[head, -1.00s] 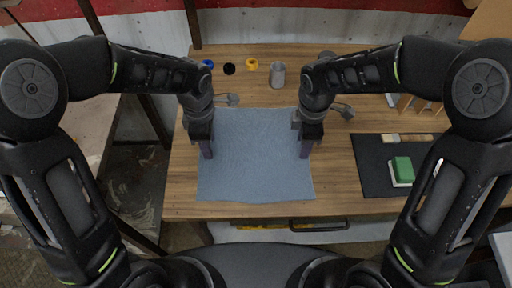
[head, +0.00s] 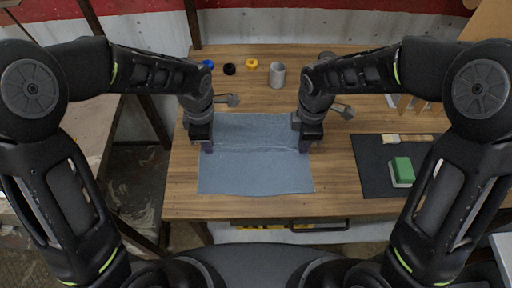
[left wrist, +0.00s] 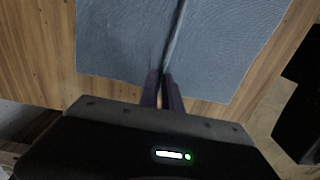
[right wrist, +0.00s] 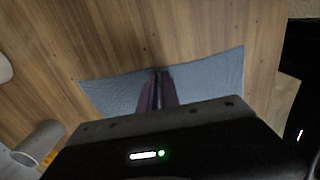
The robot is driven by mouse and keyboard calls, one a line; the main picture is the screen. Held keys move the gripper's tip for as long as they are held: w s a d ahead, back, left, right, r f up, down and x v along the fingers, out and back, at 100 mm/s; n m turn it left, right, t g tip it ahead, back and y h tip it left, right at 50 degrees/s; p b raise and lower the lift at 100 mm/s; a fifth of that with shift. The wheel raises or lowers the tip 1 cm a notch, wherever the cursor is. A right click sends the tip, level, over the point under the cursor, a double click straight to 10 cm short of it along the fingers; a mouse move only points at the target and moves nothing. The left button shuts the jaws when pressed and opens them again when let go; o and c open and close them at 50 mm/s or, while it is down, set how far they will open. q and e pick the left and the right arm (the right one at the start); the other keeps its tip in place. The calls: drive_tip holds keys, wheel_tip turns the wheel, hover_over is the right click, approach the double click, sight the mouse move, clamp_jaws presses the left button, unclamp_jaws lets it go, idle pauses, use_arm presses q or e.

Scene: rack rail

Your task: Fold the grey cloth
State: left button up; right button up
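The grey cloth (head: 255,175) lies on the wooden table, blue-grey in the light, with a raised crease running across its middle between my grippers. My left gripper (head: 207,148) is at the cloth's left edge and my right gripper (head: 303,147) is at its right edge, both at the crease. In the left wrist view the fingers (left wrist: 162,74) are close together on the cloth (left wrist: 215,45), with the ridge running out from between them. In the right wrist view the fingers (right wrist: 159,74) are also together at the cloth (right wrist: 205,75). The pinched cloth is mostly hidden by the fingers.
A grey cup (head: 277,75), a yellow roll (head: 252,64), a black roll (head: 229,69) and a blue roll (head: 207,65) stand along the back. A dark mat (head: 375,178) with a green-topped block (head: 402,170) and a brush (head: 405,139) lies at right.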

use_arm(q)
clamp_jaws()
use_arm(e)
drive_tip(key=shift+s, duration=0.1)
clamp_jaws()
